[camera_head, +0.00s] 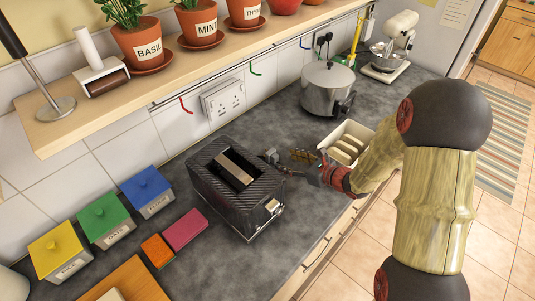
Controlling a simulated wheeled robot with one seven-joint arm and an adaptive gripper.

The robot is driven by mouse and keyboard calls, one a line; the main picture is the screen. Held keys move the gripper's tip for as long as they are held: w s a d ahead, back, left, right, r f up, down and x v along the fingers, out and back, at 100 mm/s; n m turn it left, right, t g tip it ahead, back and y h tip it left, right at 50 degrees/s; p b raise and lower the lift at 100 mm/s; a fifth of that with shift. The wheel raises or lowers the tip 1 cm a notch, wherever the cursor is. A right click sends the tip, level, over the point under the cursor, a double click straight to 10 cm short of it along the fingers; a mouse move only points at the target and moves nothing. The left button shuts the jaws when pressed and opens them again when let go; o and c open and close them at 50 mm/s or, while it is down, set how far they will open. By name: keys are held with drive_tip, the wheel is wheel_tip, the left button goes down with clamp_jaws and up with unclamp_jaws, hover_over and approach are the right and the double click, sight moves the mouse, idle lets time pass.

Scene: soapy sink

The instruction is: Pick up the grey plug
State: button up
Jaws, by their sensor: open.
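A small grey object that looks like the grey plug (271,156) lies on the dark worktop, at the back right corner of the black toaster (235,185). My gripper (297,170) is low over the worktop, to the right of the toaster, with its fingers pointing left towards the grey object. The gripper is open and I see nothing between its fingers. A small gap seems to lie between the fingertips and the grey object; contact is too small to judge. My arm comes in from the right.
A white double wall socket (222,100) is on the tiles behind the toaster. A bread tray (347,145) and a steel pot (327,88) stand behind my gripper. Several coloured canisters and a pink sponge (185,230) are at left. A potted-plant shelf (110,107) overhangs the back.

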sight(277, 157)
drive_tip(key=b+x, duration=0.1)
drive_tip(key=x, duration=0.5)
drive_tip(key=shift+w+a+f, duration=0.15)
drive_tip(key=shift+w+a, duration=0.05)
drive_tip(key=shift+c, duration=1)
drive_tip(key=c, duration=1.1)
